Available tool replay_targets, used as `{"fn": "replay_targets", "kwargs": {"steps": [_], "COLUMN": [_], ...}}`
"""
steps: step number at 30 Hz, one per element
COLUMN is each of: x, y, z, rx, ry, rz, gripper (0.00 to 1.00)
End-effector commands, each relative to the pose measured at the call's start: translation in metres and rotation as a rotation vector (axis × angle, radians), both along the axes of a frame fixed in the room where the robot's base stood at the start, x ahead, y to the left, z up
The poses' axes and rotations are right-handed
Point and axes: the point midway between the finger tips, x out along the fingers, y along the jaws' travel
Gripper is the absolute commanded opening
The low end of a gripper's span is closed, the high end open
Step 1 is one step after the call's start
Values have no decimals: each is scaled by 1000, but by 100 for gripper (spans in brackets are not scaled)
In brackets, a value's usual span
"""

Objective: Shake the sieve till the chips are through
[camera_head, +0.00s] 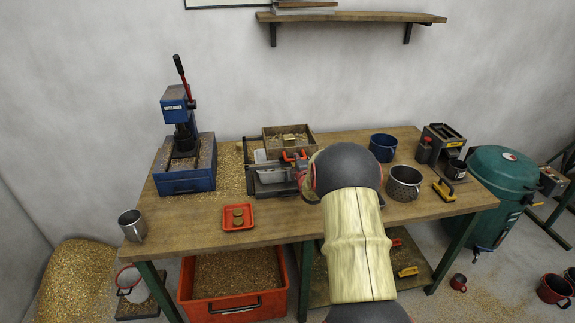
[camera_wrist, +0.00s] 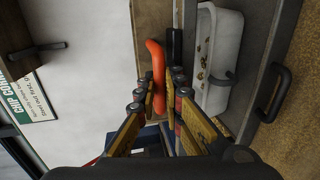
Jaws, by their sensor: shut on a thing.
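A grey metal unit (camera_head: 272,190) on the workbench looks like the sieve, though its mesh cannot be made out. An orange-red curved handle (camera_head: 293,155) is at its back right; it also shows in the wrist view (camera_wrist: 157,68). My gripper (camera_wrist: 163,92) is shut on this handle, its finger pads on either side. A white tub (camera_wrist: 218,62) with a few brass chips inside lies beside the fingers, and it also shows in the head view (camera_head: 270,176). My arm hides the unit's right side in the head view.
A wooden box of chips (camera_head: 268,146) stands behind. A blue press (camera_head: 186,180) is to the left and a red tray (camera_head: 239,225) in front. A dark pot (camera_head: 404,186) and blue pot (camera_head: 383,146) stand right of my arm.

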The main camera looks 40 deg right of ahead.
Motion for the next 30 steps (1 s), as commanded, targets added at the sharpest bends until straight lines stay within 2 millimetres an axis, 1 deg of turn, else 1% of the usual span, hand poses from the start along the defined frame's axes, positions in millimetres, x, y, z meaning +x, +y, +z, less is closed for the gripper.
{"fn": "replay_targets", "kwargs": {"steps": [8, 9, 17, 26, 30], "x": [-1, -1, 0, -1, -8], "y": [1, 1, 0, 1, 5], "z": [-2, -2, -1, 0, 2], "rx": [2, 2, 1, 0, 0], "ry": [4, 4, 3, 2, 2], "rz": [2, 2, 1, 1, 1], "gripper": [0, 11, 26, 26, 26]}}
